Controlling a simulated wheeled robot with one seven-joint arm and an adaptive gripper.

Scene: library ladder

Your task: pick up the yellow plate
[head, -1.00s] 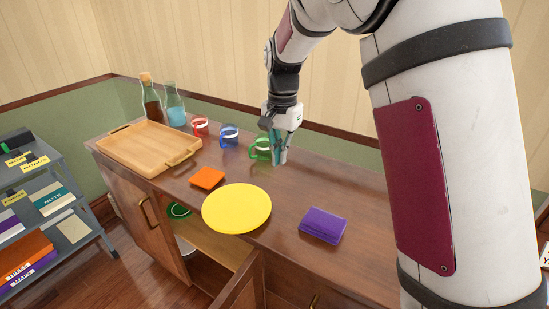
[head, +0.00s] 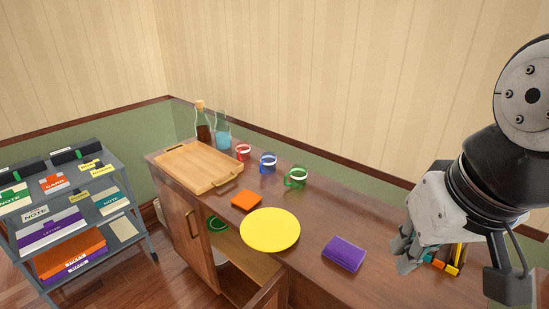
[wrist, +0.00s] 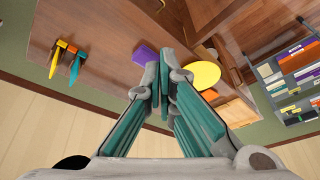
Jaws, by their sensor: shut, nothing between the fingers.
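The yellow plate (head: 270,230) lies flat on the wooden cabinet top, near its front edge, between an orange cloth and a purple cloth. It also shows in the wrist view (wrist: 203,75), partly hidden behind a finger. My gripper (head: 407,258) is at the right in the head view, above the cabinet top and well to the right of the plate, with the purple cloth between them. Its teal fingers (wrist: 162,98) are closed together in the wrist view, with nothing held.
The purple cloth (head: 344,253) and orange cloth (head: 246,200) flank the plate. A wooden tray (head: 199,168) and bottles are further left. A cabinet door (head: 268,293) stands open below.

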